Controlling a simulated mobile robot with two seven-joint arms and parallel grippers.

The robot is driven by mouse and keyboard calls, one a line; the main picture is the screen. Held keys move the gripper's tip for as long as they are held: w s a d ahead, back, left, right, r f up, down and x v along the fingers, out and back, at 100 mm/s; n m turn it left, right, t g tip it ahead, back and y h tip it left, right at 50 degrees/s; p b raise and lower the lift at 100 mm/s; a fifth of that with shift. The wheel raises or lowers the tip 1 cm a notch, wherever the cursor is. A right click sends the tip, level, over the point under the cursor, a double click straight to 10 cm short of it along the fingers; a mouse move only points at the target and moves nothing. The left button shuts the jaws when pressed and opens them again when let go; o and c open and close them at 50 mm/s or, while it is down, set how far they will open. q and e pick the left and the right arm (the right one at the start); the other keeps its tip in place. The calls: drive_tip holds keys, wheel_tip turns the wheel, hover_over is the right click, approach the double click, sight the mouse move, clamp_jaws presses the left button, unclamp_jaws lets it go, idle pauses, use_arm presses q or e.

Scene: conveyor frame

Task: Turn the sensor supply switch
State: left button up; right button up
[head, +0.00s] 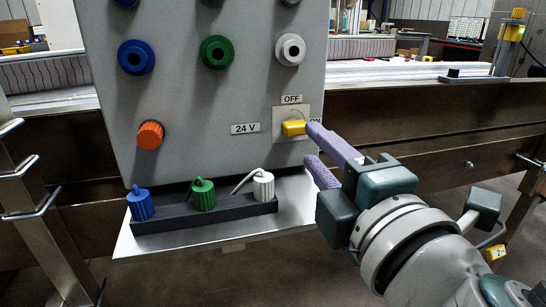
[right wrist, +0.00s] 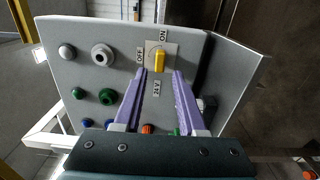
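The sensor supply switch is a yellow handle (head: 293,128) on a square plate on the grey panel, with an OFF label above it and an ON label at its right, partly hidden by my finger. Its long side lies roughly sideways. In the right wrist view the yellow handle (right wrist: 159,61) lies just beyond the gap between the fingertips. My right gripper (head: 311,145) is open, its purple fingers apart and empty. Its upper finger overlaps the handle's right end in the head view; I cannot tell whether they touch. My left gripper is not in view.
The panel (head: 190,120) carries blue, green and white sockets and an orange knob (head: 149,135). Below, a dark holder (head: 205,213) with blue, green and white plugs stands on a metal shelf (head: 140,243). The conveyor frame (head: 420,125) runs behind.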

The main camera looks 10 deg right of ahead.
sight(298, 132)
drive_tip(key=w, duration=0.5)
drive_tip(key=shift+w+a, duration=0.15)
drive_tip(key=shift+w, duration=0.2)
clamp_jaws()
